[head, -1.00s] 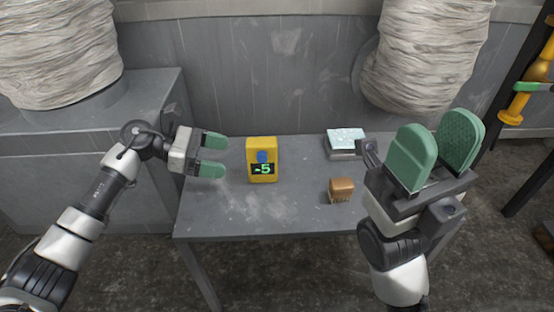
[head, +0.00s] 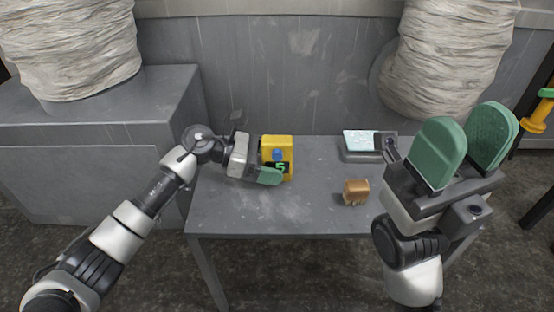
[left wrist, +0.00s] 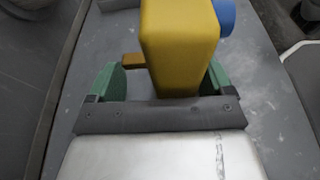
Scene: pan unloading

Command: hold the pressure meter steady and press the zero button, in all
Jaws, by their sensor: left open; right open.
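The yellow pressure meter (head: 284,145) stands upright on the grey table, with a blue button (head: 278,155) on its front and a green digit 5 on a dark display, partly covered by my left gripper. My left gripper (head: 268,165) is open, its green fingers on either side of the meter. In the left wrist view the meter (left wrist: 180,40) sits between the spread fingers (left wrist: 165,85), and the blue button (left wrist: 226,16) sticks out at its right. Whether a finger touches the meter I cannot tell. My right gripper (head: 465,145) is open and empty, raised at the right with its fingers pointing up.
A brown brush-like block (head: 356,191) lies on the table (head: 235,210) right of the meter. A grey box with a pale blue top (head: 361,141) stands at the back right. The front left of the table is clear. A wall rises behind.

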